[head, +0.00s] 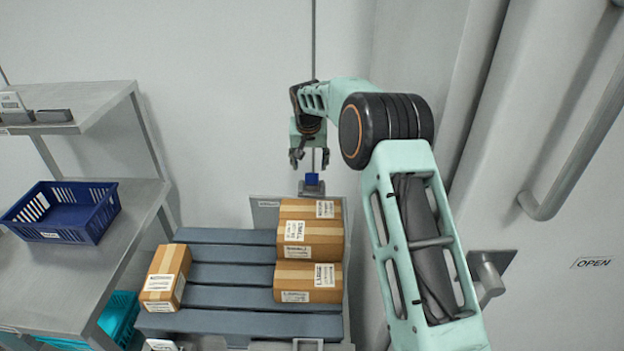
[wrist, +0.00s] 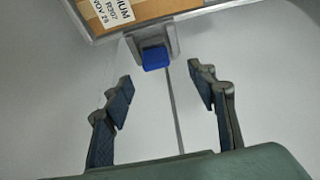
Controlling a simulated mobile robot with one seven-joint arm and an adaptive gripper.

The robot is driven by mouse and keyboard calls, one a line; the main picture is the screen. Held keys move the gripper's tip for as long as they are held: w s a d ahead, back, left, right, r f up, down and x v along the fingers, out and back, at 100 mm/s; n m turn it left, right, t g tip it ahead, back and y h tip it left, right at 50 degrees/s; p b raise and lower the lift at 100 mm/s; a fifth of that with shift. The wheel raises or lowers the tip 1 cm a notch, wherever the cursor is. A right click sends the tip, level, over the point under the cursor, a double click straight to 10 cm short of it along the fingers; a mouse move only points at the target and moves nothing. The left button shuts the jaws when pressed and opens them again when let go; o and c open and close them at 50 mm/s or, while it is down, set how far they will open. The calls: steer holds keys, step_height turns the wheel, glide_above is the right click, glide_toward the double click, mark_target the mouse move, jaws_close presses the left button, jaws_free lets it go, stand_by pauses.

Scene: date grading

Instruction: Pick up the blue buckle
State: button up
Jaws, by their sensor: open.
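The blue buckle (head: 312,179) is a small blue block on a grey bracket (head: 312,189) at the back edge of the pallet area, in front of the wall. In the wrist view the buckle (wrist: 155,58) sits at the bracket (wrist: 172,42), above the middle of the picture. My gripper (head: 310,160) is just above the buckle in the head view. In the wrist view my gripper (wrist: 160,85) is open and empty, its two fingers apart, with the buckle beyond the fingertips and roughly between their lines. No contact shows.
Cardboard boxes (head: 310,232) stand on the grey slatted pallet (head: 225,254), with another box (head: 166,275) at left. A thin upright strip (head: 314,60) runs above the buckle. A bench (head: 60,270) with a blue crate (head: 62,215) is at left. A door handle (head: 570,150) is at right.

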mark_target(312, 174)
steer(key=shift+d+p+x, duration=0.15)
steer(key=shift+p+x, duration=0.05)
steer(key=shift+x, duration=1.9)
steer(key=shift+d+p+x, duration=0.15)
steer(key=shift+p+x, duration=0.05)
steer(key=shift+x, duration=1.9)
steer(key=shift+s, duration=0.15)
steer(key=c, duration=1.3)
steer(key=shift+r, duration=0.1)
